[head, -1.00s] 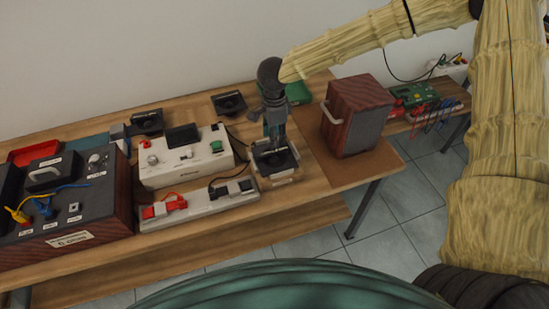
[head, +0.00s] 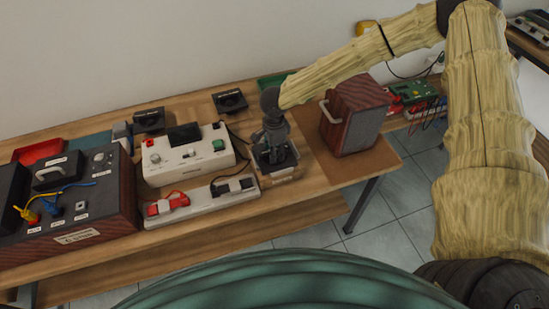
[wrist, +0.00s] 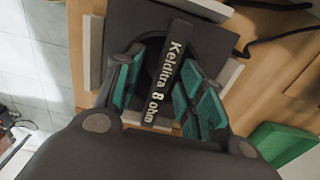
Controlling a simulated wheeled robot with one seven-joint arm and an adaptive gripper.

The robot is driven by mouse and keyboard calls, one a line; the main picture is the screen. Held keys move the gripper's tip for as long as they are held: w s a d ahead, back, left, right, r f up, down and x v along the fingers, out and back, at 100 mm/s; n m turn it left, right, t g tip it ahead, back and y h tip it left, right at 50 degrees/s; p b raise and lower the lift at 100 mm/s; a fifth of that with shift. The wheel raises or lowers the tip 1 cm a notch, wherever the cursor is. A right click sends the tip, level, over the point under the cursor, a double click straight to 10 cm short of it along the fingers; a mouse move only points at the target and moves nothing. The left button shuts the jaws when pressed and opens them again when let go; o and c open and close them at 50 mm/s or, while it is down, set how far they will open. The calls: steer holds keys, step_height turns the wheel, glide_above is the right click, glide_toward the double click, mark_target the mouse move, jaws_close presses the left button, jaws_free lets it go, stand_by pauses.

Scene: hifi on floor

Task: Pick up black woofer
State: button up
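A black square woofer (head: 275,158) sits in a small light-walled box (head: 280,178) on the table. In the wrist view the woofer (wrist: 112,28) lies below my gripper, with a dark raised bar (wrist: 168,68) reading "Kelditra 8 ohm" across it. My gripper (head: 272,145) points down over the woofer. In the wrist view my gripper (wrist: 165,92) is open, its teal-padded fingers on either side of the bar, with gaps showing. Whether the fingertips touch the woofer is hidden. Two similar black woofers (head: 149,121) and (head: 230,102) lie farther back.
A white device (head: 186,158) and a white strip with red and black parts (head: 203,203) stand left of the woofer. A red-brown speaker cabinet (head: 352,118) stands to the right. A dark labelled unit (head: 70,200) is far left. A green tray (wrist: 278,143) is close by.

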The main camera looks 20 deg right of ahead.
steer(key=shift+f, duration=0.3)
stand_by(0.7)
jaws_close()
